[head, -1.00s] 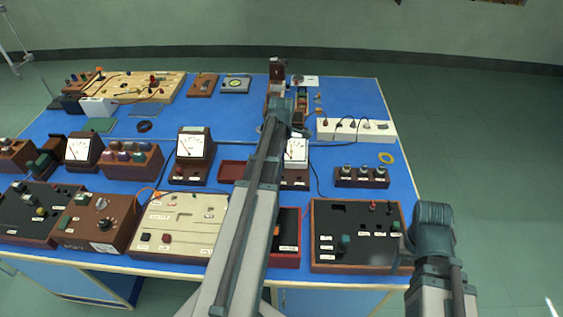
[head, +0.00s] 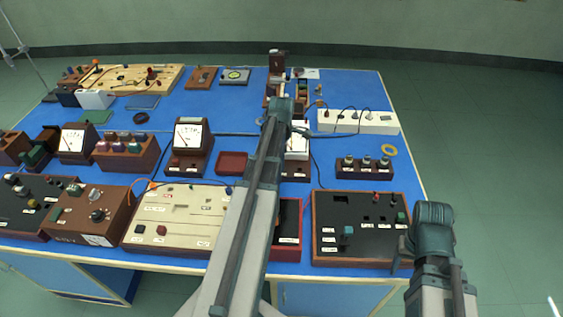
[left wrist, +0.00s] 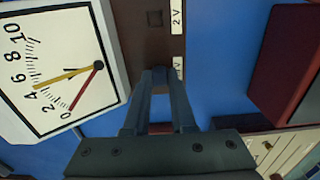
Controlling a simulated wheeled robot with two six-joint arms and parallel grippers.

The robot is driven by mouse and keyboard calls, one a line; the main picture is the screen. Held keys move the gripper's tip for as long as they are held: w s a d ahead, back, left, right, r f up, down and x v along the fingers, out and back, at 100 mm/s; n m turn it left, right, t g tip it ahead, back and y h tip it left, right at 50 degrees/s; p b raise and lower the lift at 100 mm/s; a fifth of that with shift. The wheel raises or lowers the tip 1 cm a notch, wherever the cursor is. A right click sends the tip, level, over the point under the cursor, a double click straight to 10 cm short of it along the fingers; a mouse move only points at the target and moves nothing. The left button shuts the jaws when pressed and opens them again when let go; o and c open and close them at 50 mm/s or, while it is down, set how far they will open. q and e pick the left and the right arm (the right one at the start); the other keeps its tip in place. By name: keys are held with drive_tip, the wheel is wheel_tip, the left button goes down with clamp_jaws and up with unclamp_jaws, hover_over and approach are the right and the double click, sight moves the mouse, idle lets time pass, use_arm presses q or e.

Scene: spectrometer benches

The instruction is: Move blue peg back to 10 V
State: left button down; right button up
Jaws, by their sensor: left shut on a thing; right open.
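My left gripper (left wrist: 160,78) is shut at the brown base (left wrist: 146,45) of a meter, with its fingertips close together beside a partly hidden "V" label (left wrist: 178,66). The peg between the fingertips is mostly hidden, and its colour is hard to tell. A dark square socket (left wrist: 155,18) shows beside the "2 V" label (left wrist: 177,17). The white meter dial (left wrist: 65,75) has a yellow and a red needle. In the head view my left arm hides much of this meter (head: 298,142). My right gripper (head: 403,250) is open and empty at the front right panel.
A black panel (head: 350,215) in a brown frame lies front right. A second meter (head: 188,135) and a red tray (head: 232,163) stand left of my left arm.

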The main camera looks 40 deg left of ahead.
use_arm(q)
drive_tip(key=c, duration=0.7)
unclamp_jaws()
drive_tip(key=shift+o, duration=0.2)
drive_tip(key=shift+r, duration=0.15)
use_arm(e)
drive_tip(key=shift+r, duration=0.15)
use_arm(q)
wheel_tip(320, 180, up, 14)
drive_tip(key=p, duration=1.4)
drive_tip(key=shift+f, duration=0.2)
use_arm(e)
wheel_tip(320, 180, up, 14)
drive_tip(key=shift+f, duration=0.2)
